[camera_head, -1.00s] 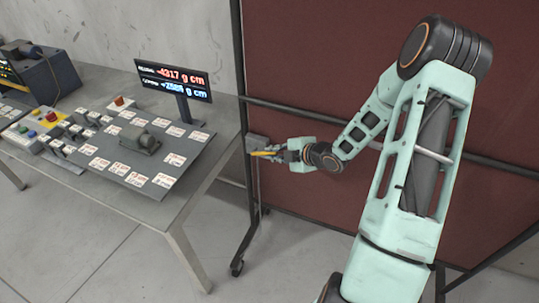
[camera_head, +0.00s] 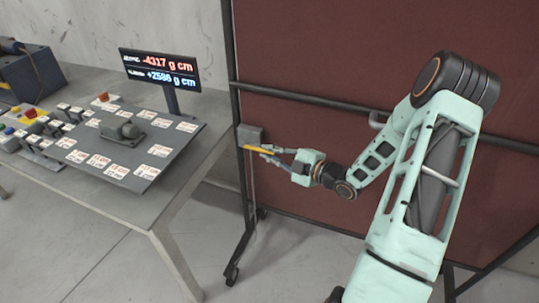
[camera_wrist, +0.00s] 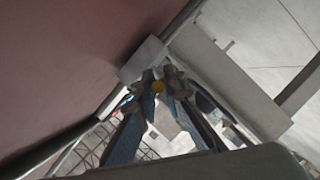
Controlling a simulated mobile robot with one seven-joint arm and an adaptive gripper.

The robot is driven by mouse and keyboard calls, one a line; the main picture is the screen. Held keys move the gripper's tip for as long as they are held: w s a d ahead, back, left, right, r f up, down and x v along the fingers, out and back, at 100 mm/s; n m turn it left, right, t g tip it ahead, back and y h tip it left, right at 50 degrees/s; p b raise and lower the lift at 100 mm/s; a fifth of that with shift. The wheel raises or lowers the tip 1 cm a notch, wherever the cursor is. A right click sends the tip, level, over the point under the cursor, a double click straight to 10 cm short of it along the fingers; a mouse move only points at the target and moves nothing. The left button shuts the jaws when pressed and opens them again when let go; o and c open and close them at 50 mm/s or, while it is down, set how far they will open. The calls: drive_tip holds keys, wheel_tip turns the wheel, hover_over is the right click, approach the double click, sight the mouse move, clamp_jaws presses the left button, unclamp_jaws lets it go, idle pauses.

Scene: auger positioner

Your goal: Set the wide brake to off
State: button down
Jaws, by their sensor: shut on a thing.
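A small grey box (camera_head: 249,134) is mounted on the left post of the red panel's frame, and a yellow lever (camera_head: 255,148) sticks out from it to the right. I can read no label marking it as the wide brake. My gripper (camera_head: 268,152) is shut on the lever's outer part, to the right of the box. The fingers hide most of the lever there.
A grey table (camera_head: 185,220) at left carries a panel with a motor-like part (camera_head: 120,130), several switches and white labels. A display (camera_head: 160,68) behind them shows red and blue readings in g cm. The red panel (camera_head: 380,60) stands behind my arm on a wheeled frame.

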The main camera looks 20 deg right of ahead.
idle(0.3)
drive_tip(key=c, duration=2)
unclamp_jaws()
drive_tip(key=v, duration=1.2)
